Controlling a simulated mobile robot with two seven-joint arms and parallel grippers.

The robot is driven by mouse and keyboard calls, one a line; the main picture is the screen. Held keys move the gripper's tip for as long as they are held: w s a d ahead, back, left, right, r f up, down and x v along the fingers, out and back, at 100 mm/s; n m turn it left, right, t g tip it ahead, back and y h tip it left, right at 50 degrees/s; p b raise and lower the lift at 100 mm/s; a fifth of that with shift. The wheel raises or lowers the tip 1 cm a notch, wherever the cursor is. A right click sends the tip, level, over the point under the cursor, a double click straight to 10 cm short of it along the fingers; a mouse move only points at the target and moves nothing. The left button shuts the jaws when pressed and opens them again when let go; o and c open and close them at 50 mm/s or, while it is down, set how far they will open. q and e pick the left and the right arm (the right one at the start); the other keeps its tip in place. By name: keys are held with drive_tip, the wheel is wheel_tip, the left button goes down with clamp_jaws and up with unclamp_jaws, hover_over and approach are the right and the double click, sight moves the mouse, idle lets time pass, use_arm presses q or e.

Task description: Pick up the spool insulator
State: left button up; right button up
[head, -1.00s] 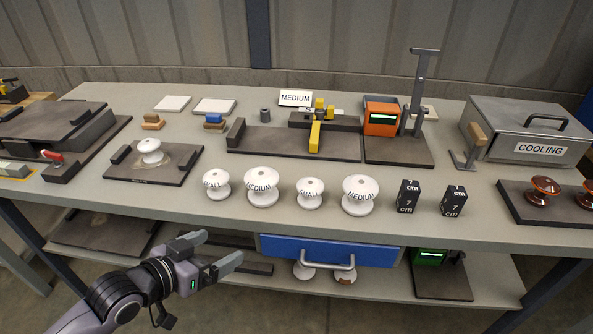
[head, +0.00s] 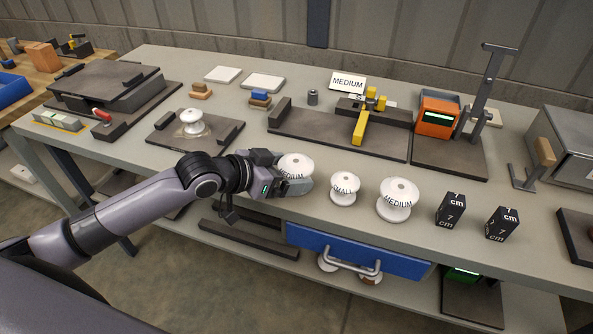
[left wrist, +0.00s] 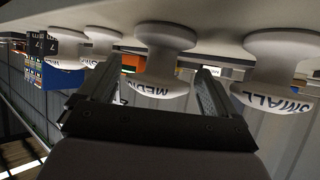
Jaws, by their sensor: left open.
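White spool insulators stand upright in a row along the bench front. The left MEDIUM one (head: 296,163) is right at my left gripper (head: 300,182), which is open and partly covers it. In the left wrist view, seen upside down, this MEDIUM insulator (left wrist: 163,62) shows ahead between the two spread fingers; I cannot tell if they touch it. A SMALL insulator (left wrist: 275,75) stands outside the fingers at right there; in the head view my arm hides it. Another SMALL (head: 344,187) and another MEDIUM (head: 398,200) stand to the right. My right gripper is not in view.
Two black 7 cm blocks (head: 450,210) stand right of the row. Behind are a fixture with a yellow lever (head: 361,125), an orange device (head: 437,118) and a dark plate (head: 165,136) bearing a white insulator (head: 192,121). A blue drawer (head: 400,262) hangs below the bench.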

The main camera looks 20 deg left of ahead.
use_arm(q)
drive_tip(key=shift+x, duration=1.4)
drive_tip(key=c, duration=0.8)
drive_tip(key=shift+r, duration=0.15)
drive_tip(key=shift+c, duration=1.2)
drive_tip(key=shift+r, duration=0.1)
